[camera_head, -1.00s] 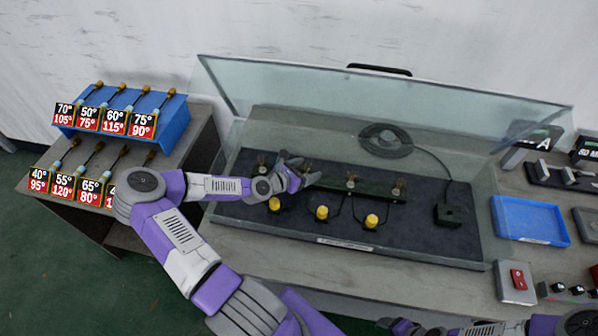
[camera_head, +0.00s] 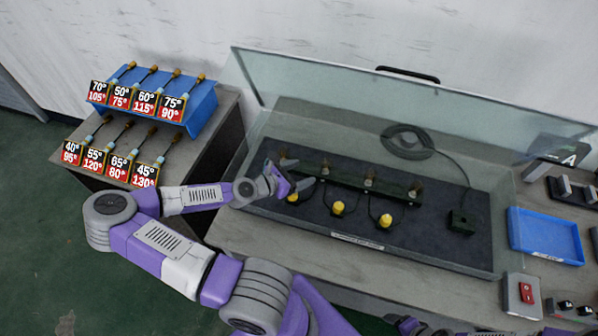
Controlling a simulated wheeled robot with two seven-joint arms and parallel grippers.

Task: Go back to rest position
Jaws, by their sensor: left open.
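My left gripper (camera_head: 298,173) is open, with nothing seen between its fingers. It is over the left end of the dark fixture (camera_head: 350,180) and hides part of it. Below the fixture's bar are yellow-capped parts; the middle one (camera_head: 338,208) and the right one (camera_head: 386,220) show clearly, and the left one (camera_head: 292,197) is close to the gripper. My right gripper (camera_head: 404,324) shows only in part at the bottom edge, and its fingers are too cut off to read.
A clear guard panel (camera_head: 430,95) stands behind the fixture. A blue tray (camera_head: 545,236) and a red switch box (camera_head: 524,294) are at right. Green floor at lower left is free.

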